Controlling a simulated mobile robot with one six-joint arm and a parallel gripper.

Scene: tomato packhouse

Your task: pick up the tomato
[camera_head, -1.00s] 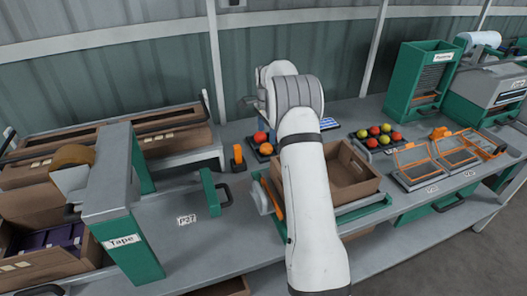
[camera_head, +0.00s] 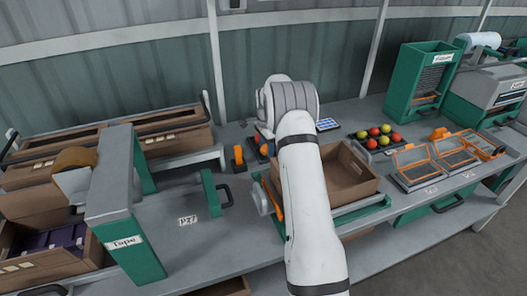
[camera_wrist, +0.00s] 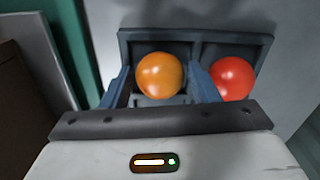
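In the wrist view an orange tomato (camera_wrist: 159,75) sits in the left compartment of a dark two-part tray (camera_wrist: 192,37). A red tomato (camera_wrist: 232,79) sits in the right compartment. My gripper (camera_wrist: 160,68) is open, with one blue-grey finger on each side of the orange tomato. A gap shows at the left finger; whether the right finger touches the tomato I cannot tell. In the head view my arm hides most of this tray and its tomatoes.
An open cardboard box (camera_head: 352,190) stands just right of the tray on the bench. Farther right are a tray of several red and yellow-green tomatoes (camera_head: 386,129) and orange-framed screens (camera_head: 455,158). A green-grey tape machine (camera_head: 120,213) stands at left.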

